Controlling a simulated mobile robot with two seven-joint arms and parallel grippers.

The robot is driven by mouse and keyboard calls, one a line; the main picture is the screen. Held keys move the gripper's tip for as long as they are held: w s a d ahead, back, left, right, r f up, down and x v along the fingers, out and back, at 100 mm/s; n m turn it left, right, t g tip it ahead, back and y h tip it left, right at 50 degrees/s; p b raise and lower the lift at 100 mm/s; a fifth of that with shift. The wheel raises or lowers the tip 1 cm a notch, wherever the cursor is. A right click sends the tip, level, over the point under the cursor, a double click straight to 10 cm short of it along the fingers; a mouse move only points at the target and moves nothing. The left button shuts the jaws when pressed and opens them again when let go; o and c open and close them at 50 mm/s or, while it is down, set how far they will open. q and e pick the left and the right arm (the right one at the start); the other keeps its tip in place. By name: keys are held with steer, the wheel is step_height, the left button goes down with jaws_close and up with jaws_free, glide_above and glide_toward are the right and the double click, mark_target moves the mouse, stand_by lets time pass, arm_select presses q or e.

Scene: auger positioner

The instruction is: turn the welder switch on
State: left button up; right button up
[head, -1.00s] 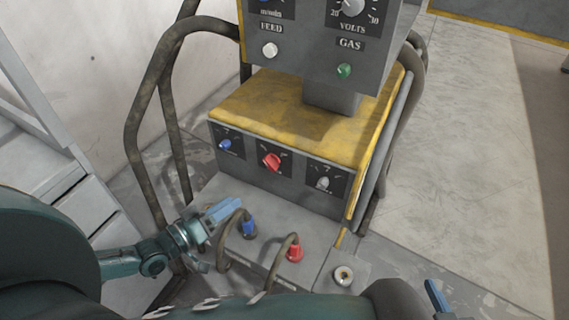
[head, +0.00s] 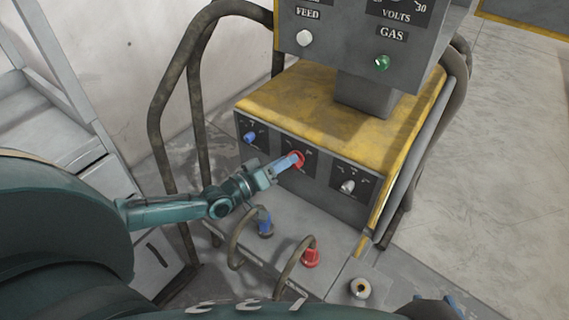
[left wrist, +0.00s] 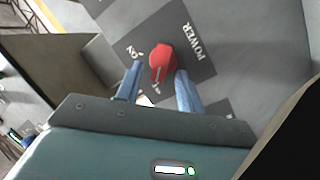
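The welder switch is a red knob (head: 297,158) in the middle of the welder's front panel; it also shows in the left wrist view (left wrist: 162,61) on a dark plate marked POWER and ON. My left gripper (head: 290,162) is at the knob in the head view. In the left wrist view its blue fingers (left wrist: 158,78) are apart, one on either side of the knob's near part. I cannot tell whether they touch it. Only a blue tip of my right gripper (head: 447,304) shows at the bottom edge of the head view.
A blue knob (head: 250,137) and a grey knob (head: 348,186) flank the red one. Below are blue (head: 265,226) and red (head: 311,257) cable plugs on a ledge. A bent pipe frame (head: 158,110) stands at the left.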

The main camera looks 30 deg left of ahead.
arm_select(q)
steer(key=shift+w+d, duration=0.1)
steer(key=shift+w, duration=0.2)
steer(key=shift+c, duration=0.5)
jaws_close()
